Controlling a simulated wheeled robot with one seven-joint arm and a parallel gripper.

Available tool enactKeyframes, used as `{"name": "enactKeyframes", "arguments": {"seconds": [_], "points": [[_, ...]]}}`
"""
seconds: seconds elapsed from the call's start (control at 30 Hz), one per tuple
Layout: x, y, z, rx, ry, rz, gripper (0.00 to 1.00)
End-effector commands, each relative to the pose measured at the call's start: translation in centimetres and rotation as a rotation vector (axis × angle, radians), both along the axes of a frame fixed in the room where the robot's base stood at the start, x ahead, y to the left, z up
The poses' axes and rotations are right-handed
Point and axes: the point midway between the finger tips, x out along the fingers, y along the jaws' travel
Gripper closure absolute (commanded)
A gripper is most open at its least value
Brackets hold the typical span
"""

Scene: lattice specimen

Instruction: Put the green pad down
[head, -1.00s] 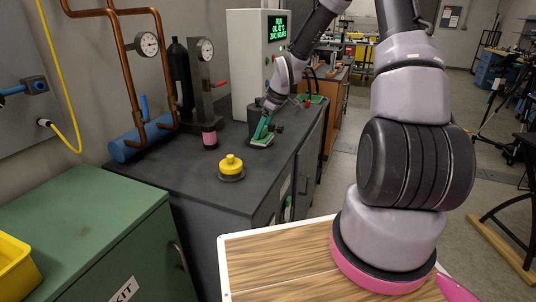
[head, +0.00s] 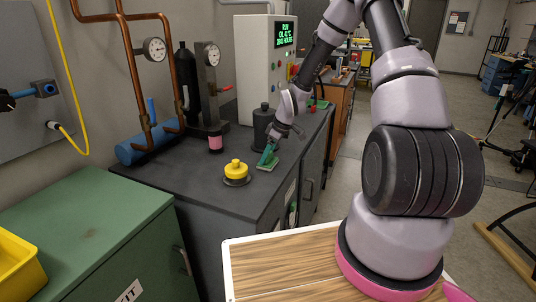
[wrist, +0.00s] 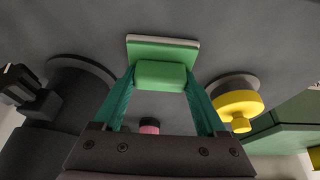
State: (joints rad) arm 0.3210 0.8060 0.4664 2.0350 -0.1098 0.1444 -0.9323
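The green pad (head: 267,164) is a flat green plate with a pale underside and a raised green block on top. It is over the dark bench top (head: 205,195), right of the yellow-knobbed piece (head: 236,170). In the wrist view the pad (wrist: 163,50) is in front of my gripper (wrist: 161,76). The green fingers are shut on its block, one on each side. In the head view my gripper (head: 267,155) points down at the bench. The pad looks close to the surface, but I cannot tell whether it touches.
A black cylindrical piece (head: 262,122) stands just behind my gripper. A control box (head: 262,70) stands behind. The bench front is clear.

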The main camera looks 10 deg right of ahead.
Motion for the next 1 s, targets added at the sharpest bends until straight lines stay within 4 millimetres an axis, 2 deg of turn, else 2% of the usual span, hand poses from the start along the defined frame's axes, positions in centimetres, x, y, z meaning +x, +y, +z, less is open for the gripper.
{"name": "enactKeyframes", "arguments": {"seconds": [0.07, 0.3, 0.43, 0.8, 1.0], "points": [[0.0, 0.0, 0.0, -0.001, 0.001, 0.000, 0.00], [0.0, 0.0, 0.1, 0.000, 0.001, 0.000, 0.00], [-0.1, -0.3, 1.0, 0.000, 0.000, -0.001, 0.00], [-1.8, -2.7, 8.0, -0.001, -0.003, -0.003, 0.00], [-2.5, -3.6, 10.6, -0.001, -0.001, -0.003, 0.00]]}}
